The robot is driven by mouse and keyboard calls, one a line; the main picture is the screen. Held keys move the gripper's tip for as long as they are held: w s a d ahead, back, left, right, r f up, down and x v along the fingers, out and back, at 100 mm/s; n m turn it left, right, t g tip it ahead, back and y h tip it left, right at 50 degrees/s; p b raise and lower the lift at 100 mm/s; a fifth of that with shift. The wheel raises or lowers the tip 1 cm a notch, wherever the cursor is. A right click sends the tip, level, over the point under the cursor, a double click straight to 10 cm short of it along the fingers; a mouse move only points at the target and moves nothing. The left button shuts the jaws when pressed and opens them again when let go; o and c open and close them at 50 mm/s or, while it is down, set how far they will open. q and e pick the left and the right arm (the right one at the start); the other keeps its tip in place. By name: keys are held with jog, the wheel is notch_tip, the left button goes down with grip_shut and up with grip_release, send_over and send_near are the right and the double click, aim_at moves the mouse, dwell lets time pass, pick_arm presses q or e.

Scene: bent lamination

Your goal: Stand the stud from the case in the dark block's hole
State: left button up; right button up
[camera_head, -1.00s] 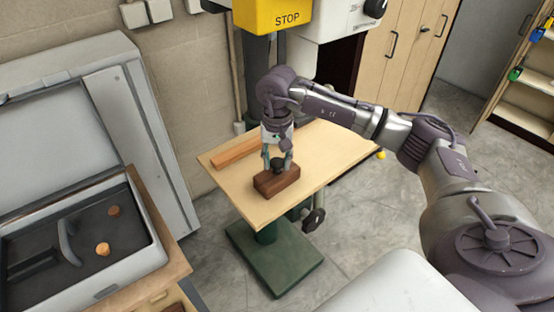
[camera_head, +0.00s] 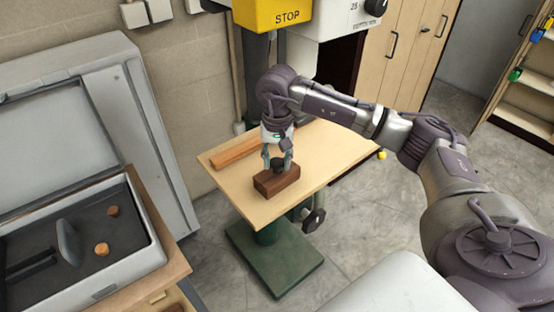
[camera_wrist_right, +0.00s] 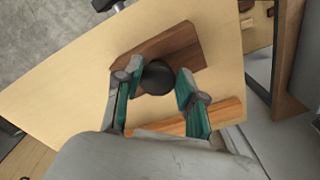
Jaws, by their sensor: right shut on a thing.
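The dark block (camera_head: 276,184), a reddish-brown wooden block, lies on the light wooden table. My right gripper (camera_head: 277,163) is just above its top, shut on the stud. The stud (camera_wrist_right: 157,77) shows as a black round end between the two fingers in the right wrist view, over the block (camera_wrist_right: 180,48). The stud's lower part and the hole are hidden, so I cannot tell whether it is in the hole. The open grey case (camera_head: 150,258) with a dark lining stands at the lower left. My left gripper is not in view.
A lighter wooden strip (camera_head: 236,151) lies along the table's back left edge. The yellow STOP box (camera_head: 272,16) hangs above. The case holds two small orange-brown round pieces (camera_head: 101,249) and a grey upright piece (camera_head: 68,242). The table's right side is clear.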

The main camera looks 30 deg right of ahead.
jog(key=shift+f+b, duration=0.4)
jog(key=shift+b, duration=0.4)
dwell(1.2)
jog(key=o, duration=1.3)
jog(key=shift+c, duration=0.2)
jog(key=shift+r, duration=0.15)
jog(key=shift+r+p, duration=1.85)
jog(key=shift+r, duration=1.55)
